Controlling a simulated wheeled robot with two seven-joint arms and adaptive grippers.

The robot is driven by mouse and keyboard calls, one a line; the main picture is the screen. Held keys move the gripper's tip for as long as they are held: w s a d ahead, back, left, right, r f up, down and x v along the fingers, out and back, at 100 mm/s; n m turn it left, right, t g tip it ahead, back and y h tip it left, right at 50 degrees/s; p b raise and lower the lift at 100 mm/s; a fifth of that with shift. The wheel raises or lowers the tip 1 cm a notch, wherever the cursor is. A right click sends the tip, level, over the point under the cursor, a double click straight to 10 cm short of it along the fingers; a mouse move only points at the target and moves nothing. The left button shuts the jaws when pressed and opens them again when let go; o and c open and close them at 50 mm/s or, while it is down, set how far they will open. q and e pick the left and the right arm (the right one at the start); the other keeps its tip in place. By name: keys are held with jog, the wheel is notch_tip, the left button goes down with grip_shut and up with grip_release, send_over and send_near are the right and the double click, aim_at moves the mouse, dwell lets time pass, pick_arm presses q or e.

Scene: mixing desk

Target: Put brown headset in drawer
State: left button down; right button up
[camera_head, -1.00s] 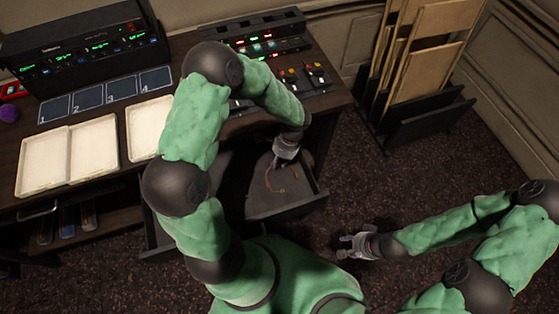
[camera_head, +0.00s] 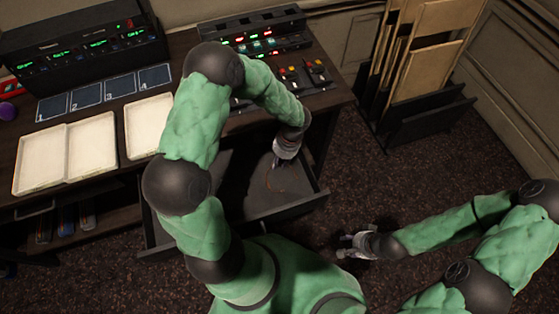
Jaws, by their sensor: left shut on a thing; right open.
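The open drawer (camera_head: 285,207) sticks out below the desk, in the middle of the head view. My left gripper (camera_head: 275,166) points down into the drawer space, with its arm arching over the desk edge. It is shut on the brown headset (camera_head: 270,182), which shows only as a thin brown curve at the fingertips, inside the drawer outline. Whether the headset touches the drawer floor I cannot tell. My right gripper (camera_head: 345,246) is open and empty, over the carpet to the right of the drawer.
The desk (camera_head: 110,186) carries white trays (camera_head: 40,160), numbered dark pads (camera_head: 88,96), a rack unit (camera_head: 85,55) and a lit mixing console (camera_head: 255,42). A dark rack with tan boards (camera_head: 424,50) stands on the floor at right. Carpet between it and the drawer is clear.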

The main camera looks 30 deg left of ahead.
dwell(0.3)
pick_arm(q)
jog(key=c, duration=0.6)
grip_release()
jog(key=shift+o, duration=0.2)
jog(key=shift+r, duration=0.1)
jog(key=shift+r+p, duration=2.75)
jog(key=shift+r, duration=0.7)
